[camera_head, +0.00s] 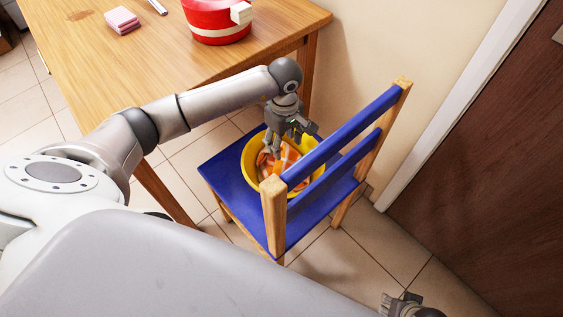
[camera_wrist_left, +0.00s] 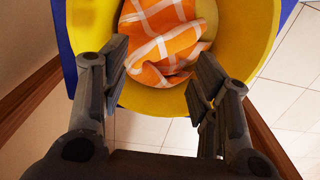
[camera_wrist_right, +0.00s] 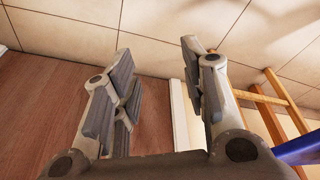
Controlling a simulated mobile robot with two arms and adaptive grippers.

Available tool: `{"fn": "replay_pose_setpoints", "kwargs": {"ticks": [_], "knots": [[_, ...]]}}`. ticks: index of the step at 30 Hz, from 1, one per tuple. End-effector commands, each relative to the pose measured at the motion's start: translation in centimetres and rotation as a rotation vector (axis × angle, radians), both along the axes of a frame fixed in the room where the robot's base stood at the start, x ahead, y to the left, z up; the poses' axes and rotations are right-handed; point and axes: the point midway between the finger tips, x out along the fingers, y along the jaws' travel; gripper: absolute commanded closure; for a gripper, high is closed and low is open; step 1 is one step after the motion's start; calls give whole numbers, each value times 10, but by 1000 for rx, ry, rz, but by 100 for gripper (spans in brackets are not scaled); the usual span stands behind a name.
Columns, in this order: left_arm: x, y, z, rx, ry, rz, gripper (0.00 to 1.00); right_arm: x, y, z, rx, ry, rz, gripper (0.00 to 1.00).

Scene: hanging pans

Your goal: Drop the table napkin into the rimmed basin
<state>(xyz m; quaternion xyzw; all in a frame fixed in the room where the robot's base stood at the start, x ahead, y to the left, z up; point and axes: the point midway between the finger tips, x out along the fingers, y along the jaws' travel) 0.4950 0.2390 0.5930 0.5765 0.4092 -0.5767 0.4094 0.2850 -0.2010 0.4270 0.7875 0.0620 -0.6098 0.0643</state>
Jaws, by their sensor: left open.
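An orange and white checked napkin (camera_head: 284,157) lies crumpled inside a yellow basin (camera_head: 251,166) that stands on the seat of a blue chair. The napkin (camera_wrist_left: 165,42) and the basin's wall (camera_wrist_left: 243,45) also show in the left wrist view. My left gripper (camera_head: 279,146) is over the basin, its fingers apart, with nothing held between them. In the left wrist view the napkin lies beyond the open fingertips (camera_wrist_left: 158,75). My right gripper (camera_head: 400,303) is at the bottom edge of the head view. In the right wrist view its fingers (camera_wrist_right: 158,70) are apart and empty.
The blue chair (camera_head: 222,169) has a slatted back (camera_head: 345,130) close to my left gripper. A wooden table (camera_head: 100,60) at the upper left holds a red pot (camera_head: 215,22) and a folded pink cloth (camera_head: 122,20). A brown door (camera_head: 490,150) is at right; tiled floor lies between.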

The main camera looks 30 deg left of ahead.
Motion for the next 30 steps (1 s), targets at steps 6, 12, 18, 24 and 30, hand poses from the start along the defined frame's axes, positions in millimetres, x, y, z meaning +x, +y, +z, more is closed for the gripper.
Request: {"fn": "replay_pose_setpoints", "kwargs": {"ticks": [6,12,18,24,30], "knots": [[0,0,0,0,0,0,14,0,0,0,0,0,0,60],[0,0,0,0,0,0,14,0,0,0,0,1,0,60],[0,0,3,0,0,0,14,1,0,2,1,-3,0,60],[0,0,12,1,0,0,14,-6,-1,-24,-3,18,2,60],[0,0,21,1,0,-1,14,-10,-1,-43,-3,28,4,60]]}}
